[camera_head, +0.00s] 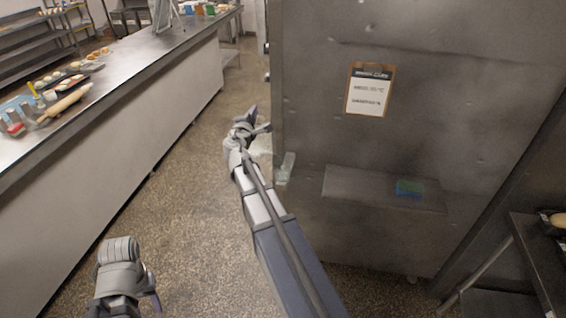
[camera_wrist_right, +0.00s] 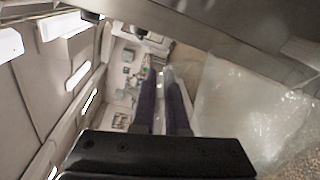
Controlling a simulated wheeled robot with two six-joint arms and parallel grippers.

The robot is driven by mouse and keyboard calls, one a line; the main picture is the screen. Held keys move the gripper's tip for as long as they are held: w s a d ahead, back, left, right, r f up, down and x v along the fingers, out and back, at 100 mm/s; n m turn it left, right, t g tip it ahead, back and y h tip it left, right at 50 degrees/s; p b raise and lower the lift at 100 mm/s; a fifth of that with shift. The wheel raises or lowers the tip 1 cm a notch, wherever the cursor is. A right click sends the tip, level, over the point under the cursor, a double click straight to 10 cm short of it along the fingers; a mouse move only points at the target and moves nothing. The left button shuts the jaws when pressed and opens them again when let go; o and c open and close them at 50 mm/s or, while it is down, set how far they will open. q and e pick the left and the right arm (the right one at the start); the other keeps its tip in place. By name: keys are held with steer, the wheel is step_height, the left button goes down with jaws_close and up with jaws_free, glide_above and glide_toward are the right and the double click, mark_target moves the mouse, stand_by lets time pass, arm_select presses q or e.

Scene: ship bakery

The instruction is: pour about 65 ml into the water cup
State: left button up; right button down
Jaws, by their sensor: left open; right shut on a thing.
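My right gripper (camera_head: 252,122) is stretched forward, beside the left edge of the large metal panel. It is shut on a clear, see-through vessel (camera_head: 262,147), which shows only faintly against the floor and panel. In the right wrist view my fingers (camera_wrist_right: 163,95) are close together, and the clear vessel (camera_wrist_right: 235,105) fills the right side; its tilt and water level cannot be told. A second pale, clear piece (camera_head: 286,168) shows just right of the gripper; I cannot tell whether it is the water cup or part of the held vessel. My left gripper (camera_head: 150,290) is open, low at the left.
A metal shelf (camera_head: 345,186) on the panel holds a blue-green sponge (camera_head: 409,188). A clipboard notice (camera_head: 368,90) hangs above it. A long counter (camera_head: 120,75) at the left bears a rolling pin (camera_head: 65,103) and baked goods. The floor (camera_head: 190,185) between is clear.

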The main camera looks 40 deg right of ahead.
steer(key=shift+s+d, duration=0.1)
steer(key=shift+d, duration=0.05)
stand_by(0.3)
steer(key=w+a+f+n+b, duration=0.1)
steer(key=w+a, duration=0.1)
steer(key=w+a+f+n+b, duration=0.1)
steer(key=f+b, duration=0.1)
steer(key=shift+w+a+n, duration=0.35)
steer(key=shift+w+n, duration=0.05)
steer(key=shift+r, duration=0.2)
steer(key=shift+a+f+h+b, duration=0.1)
steer(key=shift+f+h+b, duration=0.2)
steer(key=shift+f+b, duration=0.1)
steer(key=shift+w+a+f+n+b, duration=0.45)
steer(key=shift+w+f+n, duration=0.1)
steer(key=shift+n, duration=0.25)
steer(key=shift+s+r, duration=0.1)
